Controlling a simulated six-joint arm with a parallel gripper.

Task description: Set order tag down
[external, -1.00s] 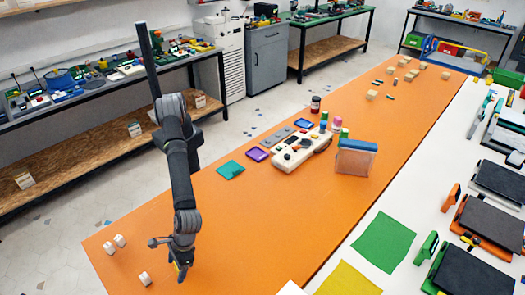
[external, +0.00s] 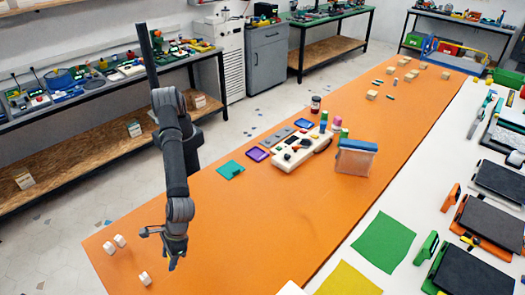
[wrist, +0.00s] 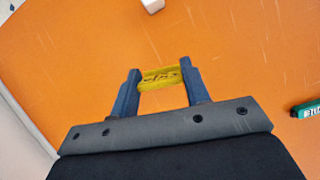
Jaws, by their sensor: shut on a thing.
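The order tag (wrist: 160,77) is a small yellow strip with dark markings. In the wrist view it sits between the two blue fingertips of my gripper (wrist: 161,84), which is shut on it. In the external view my gripper (external: 173,264) is over the near left part of the orange table, and the tag is not clearly visible there. I cannot tell whether the tag touches the table (external: 235,225).
Three small white blocks (external: 145,278) lie near the table's left end; one shows ahead in the wrist view (wrist: 152,5). A green piece (wrist: 306,110) with white lettering lies right in the wrist view. A cream console (external: 300,150) and a blue-lidded box (external: 355,158) stand farther back.

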